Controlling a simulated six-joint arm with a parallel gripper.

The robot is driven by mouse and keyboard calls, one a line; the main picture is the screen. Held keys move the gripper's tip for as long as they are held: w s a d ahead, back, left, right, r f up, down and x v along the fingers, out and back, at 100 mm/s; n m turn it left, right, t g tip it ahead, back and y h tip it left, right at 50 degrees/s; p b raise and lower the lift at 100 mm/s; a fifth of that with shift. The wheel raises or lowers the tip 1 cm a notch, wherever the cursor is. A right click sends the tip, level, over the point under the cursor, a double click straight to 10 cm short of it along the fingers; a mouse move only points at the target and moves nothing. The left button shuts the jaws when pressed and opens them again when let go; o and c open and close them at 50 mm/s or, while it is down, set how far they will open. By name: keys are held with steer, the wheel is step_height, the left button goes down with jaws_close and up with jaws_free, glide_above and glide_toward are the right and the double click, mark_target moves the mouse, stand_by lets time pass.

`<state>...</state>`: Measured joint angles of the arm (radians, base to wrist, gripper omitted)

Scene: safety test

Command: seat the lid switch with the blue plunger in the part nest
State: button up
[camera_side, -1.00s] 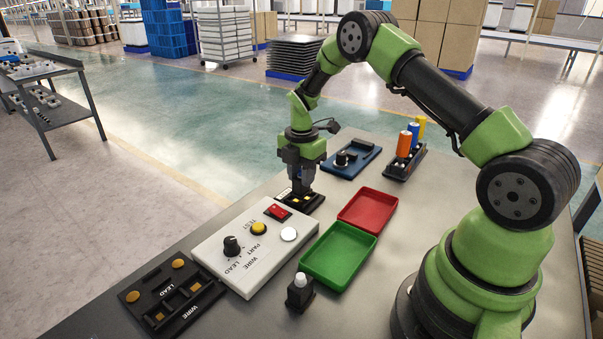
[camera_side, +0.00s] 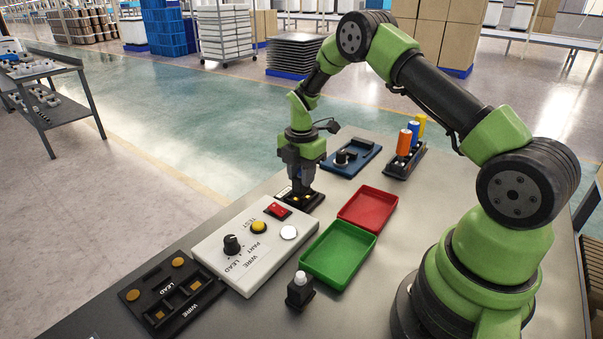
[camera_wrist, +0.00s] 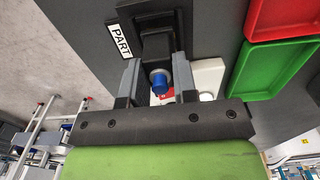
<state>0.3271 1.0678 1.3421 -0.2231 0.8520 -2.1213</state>
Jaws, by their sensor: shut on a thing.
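The black part nest (camera_side: 314,203) lies beyond the far end of the white test box. It also shows in the wrist view (camera_wrist: 148,18), beside a PART label. My gripper (camera_side: 301,190) points down over the nest with its fingertips low at it. In the wrist view my gripper (camera_wrist: 157,66) is shut on the lid switch, whose blue plunger (camera_wrist: 159,83) shows between the fingers. Another switch with a white plunger (camera_side: 300,289) stands near the green tray.
The white test box (camera_side: 245,277) has a knob and buttons. A black LEAD and WIRE fixture (camera_side: 151,284) lies in front. A green tray (camera_side: 338,255) and a red tray (camera_side: 367,209) are to the right. A blue fixture (camera_side: 349,158) and a spool rack (camera_side: 405,163) stand behind.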

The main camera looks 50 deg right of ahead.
steer(key=shift+f, duration=0.7)
steer(key=o, duration=1.4)
steer(key=shift+r, duration=0.1)
steer(key=shift+r, duration=3.4)
